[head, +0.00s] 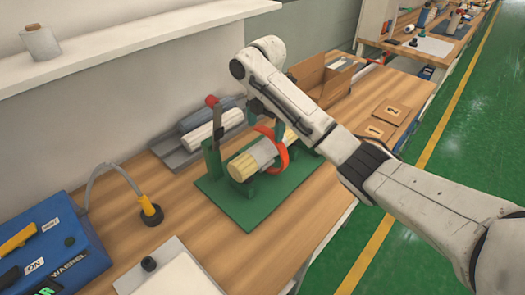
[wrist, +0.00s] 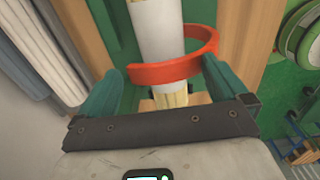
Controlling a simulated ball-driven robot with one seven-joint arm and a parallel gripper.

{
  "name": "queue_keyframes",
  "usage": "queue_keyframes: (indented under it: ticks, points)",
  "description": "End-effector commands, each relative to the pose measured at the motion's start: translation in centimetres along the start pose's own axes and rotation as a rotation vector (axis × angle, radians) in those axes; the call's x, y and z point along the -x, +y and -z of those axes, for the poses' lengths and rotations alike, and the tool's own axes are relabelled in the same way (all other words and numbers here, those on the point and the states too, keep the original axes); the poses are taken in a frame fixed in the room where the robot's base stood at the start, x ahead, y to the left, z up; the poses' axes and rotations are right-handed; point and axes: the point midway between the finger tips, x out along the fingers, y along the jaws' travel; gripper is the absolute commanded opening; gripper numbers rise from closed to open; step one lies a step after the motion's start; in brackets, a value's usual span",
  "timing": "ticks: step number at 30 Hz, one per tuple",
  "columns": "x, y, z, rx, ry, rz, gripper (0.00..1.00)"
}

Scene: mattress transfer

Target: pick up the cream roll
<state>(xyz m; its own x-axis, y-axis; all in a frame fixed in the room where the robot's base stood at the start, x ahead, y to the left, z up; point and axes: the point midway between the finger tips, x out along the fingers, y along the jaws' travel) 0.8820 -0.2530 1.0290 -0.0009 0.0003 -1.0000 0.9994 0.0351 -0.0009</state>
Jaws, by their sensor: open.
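The cream roll (head: 243,168) lies on a green stand (head: 245,212) on the workbench. Its ends are pale yellow and a whitish sleeve (head: 262,153) covers its middle. An orange ring (head: 283,155) loops around the roll; in the wrist view the ring (wrist: 178,73) crosses it between my fingers. My gripper (wrist: 158,85) is open, with one green finger on each side of the roll's cream end (wrist: 170,97). I cannot tell whether the fingers touch it. In the head view my arm reaches over the stand from the right and partly hides the roll's far end.
A grey tray (head: 172,156) with a white roll (head: 213,126) and a blue-grey roll (head: 208,116) lies behind the stand. A red-knobbed lever (head: 212,101) stands beside it. A blue machine (head: 52,245) is front left. Cardboard boxes (head: 318,78) stand at the back.

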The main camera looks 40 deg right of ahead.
Motion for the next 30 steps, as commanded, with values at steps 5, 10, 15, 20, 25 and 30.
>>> queue_keyframes:
  ticks: [5, 10, 15, 20, 25, 30]
  points:
    - [-2.6, 0.0, 0.0, -0.001, 0.000, 0.001, 1.00]
    - [-3.4, -0.1, 0.0, 0.000, 0.000, 0.000, 1.00]
    - [-5.5, -0.4, 0.1, -0.002, 0.000, 0.003, 1.00]
    - [-7.6, -0.4, 0.1, -0.002, -0.001, 0.002, 1.00]
    - [-8.3, -0.4, 0.1, -0.001, -0.001, -0.001, 1.00]
    - [-8.3, -0.4, 0.1, -0.001, -0.001, -0.001, 0.99]
